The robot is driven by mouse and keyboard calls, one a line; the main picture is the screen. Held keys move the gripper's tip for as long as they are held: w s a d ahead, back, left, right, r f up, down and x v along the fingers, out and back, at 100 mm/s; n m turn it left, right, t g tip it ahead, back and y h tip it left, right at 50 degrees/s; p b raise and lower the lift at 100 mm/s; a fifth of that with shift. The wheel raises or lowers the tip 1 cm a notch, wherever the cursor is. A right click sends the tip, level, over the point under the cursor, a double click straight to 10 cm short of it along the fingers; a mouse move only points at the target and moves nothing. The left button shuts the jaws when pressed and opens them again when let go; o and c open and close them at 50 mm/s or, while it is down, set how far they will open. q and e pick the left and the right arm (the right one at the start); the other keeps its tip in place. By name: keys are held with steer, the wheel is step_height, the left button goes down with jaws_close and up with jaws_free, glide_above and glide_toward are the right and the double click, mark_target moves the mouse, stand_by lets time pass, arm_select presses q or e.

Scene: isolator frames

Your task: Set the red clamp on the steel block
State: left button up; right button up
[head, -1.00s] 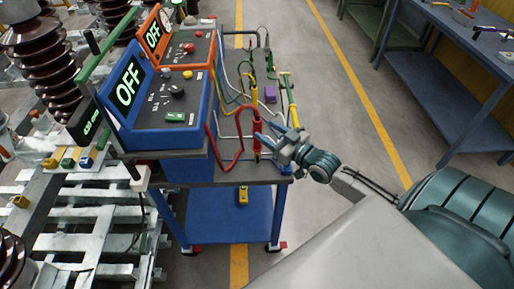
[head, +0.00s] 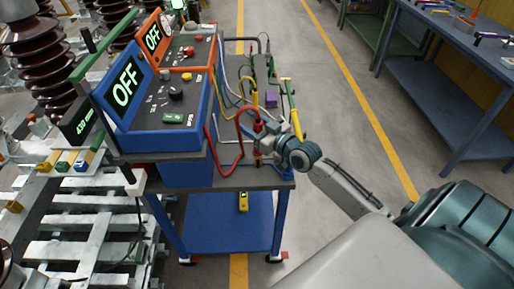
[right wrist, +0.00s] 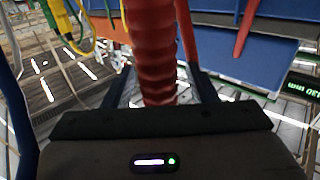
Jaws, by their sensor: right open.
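The red clamp (head: 257,126) stands upright on the cart's dark top, with a red cable looping from it to the left. My right gripper (head: 259,142) is at the clamp. In the right wrist view the clamp's ribbed red body (right wrist: 154,50) stands between the two open fingers of the gripper (right wrist: 156,82). The fingers are apart, and I cannot tell whether either touches it. I cannot surely pick out the steel block. My left gripper is out of view.
A blue tester (head: 170,108) and an orange one (head: 190,50) stand on the cart's left side, both reading OFF. Yellow and green leads and a purple block (head: 270,100) lie behind the clamp. A metal frame (head: 90,210) is at left.

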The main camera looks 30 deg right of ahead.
jaws_close()
stand_by(1.3)
